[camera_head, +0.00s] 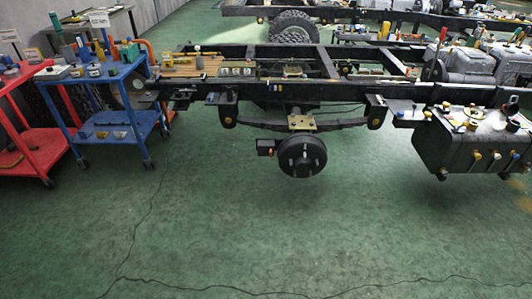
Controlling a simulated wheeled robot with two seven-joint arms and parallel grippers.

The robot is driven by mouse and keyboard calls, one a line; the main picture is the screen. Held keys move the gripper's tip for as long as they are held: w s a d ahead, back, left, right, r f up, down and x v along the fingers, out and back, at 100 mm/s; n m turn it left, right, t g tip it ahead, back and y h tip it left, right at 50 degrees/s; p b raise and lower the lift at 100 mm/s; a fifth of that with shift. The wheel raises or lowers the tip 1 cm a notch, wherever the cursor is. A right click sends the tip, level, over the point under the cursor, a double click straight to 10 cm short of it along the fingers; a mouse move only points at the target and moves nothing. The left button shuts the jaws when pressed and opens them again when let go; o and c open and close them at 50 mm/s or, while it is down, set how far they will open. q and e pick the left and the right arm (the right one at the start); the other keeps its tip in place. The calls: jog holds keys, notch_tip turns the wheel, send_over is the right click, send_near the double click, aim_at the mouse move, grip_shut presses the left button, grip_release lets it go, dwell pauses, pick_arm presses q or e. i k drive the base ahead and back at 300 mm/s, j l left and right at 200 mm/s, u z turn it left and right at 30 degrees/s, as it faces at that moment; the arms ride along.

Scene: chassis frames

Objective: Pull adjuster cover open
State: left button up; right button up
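A black round brake drum (302,156) with bolts on its face hangs under the dark chassis frame (330,91) near the middle. Just left of it is a small dark box (264,147) with an orange spot on its right side. This may be the adjuster, but it is too small to tell its cover or whether that is open. A leaf spring (345,123) runs above the drum. Neither of my grippers is in view.
A blue cart (104,80) and a red cart (20,160) with tools stand at the left. A black tank (455,150) with several items on top hangs at the right. The green floor (250,235) in front is clear, with a crack across it.

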aim_at(265, 147)
jog(key=i+j, duration=0.2)
jog(key=i, duration=0.25)
jog(key=i+j, duration=0.15)
jog(key=i, duration=0.3)
